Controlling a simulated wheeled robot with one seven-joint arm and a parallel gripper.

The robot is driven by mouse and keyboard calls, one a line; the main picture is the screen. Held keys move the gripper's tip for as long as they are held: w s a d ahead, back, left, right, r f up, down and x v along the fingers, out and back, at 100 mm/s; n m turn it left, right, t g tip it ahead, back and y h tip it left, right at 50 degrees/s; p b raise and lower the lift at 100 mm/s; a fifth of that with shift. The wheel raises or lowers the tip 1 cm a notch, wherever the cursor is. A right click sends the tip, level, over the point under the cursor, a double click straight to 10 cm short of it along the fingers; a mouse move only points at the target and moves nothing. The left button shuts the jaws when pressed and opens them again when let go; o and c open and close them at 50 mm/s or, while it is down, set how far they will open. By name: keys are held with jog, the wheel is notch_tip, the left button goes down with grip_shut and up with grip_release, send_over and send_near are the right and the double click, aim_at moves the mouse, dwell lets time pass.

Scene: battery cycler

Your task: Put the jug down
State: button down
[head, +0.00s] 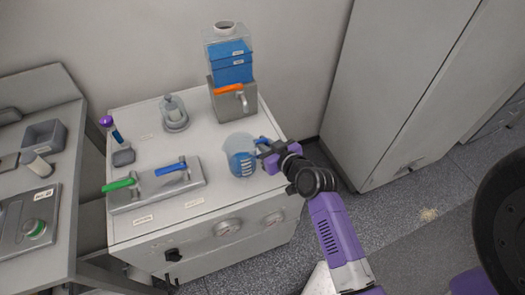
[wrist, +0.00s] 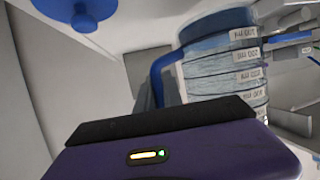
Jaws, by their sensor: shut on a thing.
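The jug (head: 241,157) is clear with blue liquid and a blue handle. In the head view it is over the right part of the white cabinet top (head: 205,211); I cannot tell whether its base touches. My gripper (head: 264,148) is at the jug's right side, shut on its handle. In the wrist view the jug (wrist: 222,62) stands beyond the dark gripper edge, with pale labels on its side. The blue handle (wrist: 157,80) shows at its left there. The fingertips are hidden.
Behind the jug stands a grey dispenser (head: 233,103) with an orange-handled tap and a blue-filled tank. Bare top lies around the jug.

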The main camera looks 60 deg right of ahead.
jog(key=shift+f, duration=2.05)
jog(key=shift+f+b, duration=0.25)
jog(key=shift+b, duration=0.2)
jog(key=c, duration=1.5)
grip_release()
jog(key=shift+r, duration=0.15)
jog(key=shift+r+p, duration=0.2)
jog(key=shift+p, duration=0.15)
jog(key=s+a+r+n+y, duration=0.1)
jog(key=s+a+r, duration=0.3)
jog(key=s+a, duration=0.4)
jog(key=s+a+r+n+t+y+b, duration=0.1)
jog(key=s+a+r+n+y, duration=0.1)
jog(key=s+a+r, duration=0.3)
jog(key=s+a+r+n+t+y+b, duration=0.1)
jog(key=s+a+r, duration=0.3)
jog(key=s+a, duration=0.7)
jog(key=shift+s+r+n+y, duration=0.2)
jog(key=shift+s+y, duration=0.1)
jog(key=shift+s, duration=0.2)
jog(key=shift+s+r+n+y, duration=0.15)
jog(key=shift+s+y, duration=0.15)
jog(key=shift+s, duration=0.15)
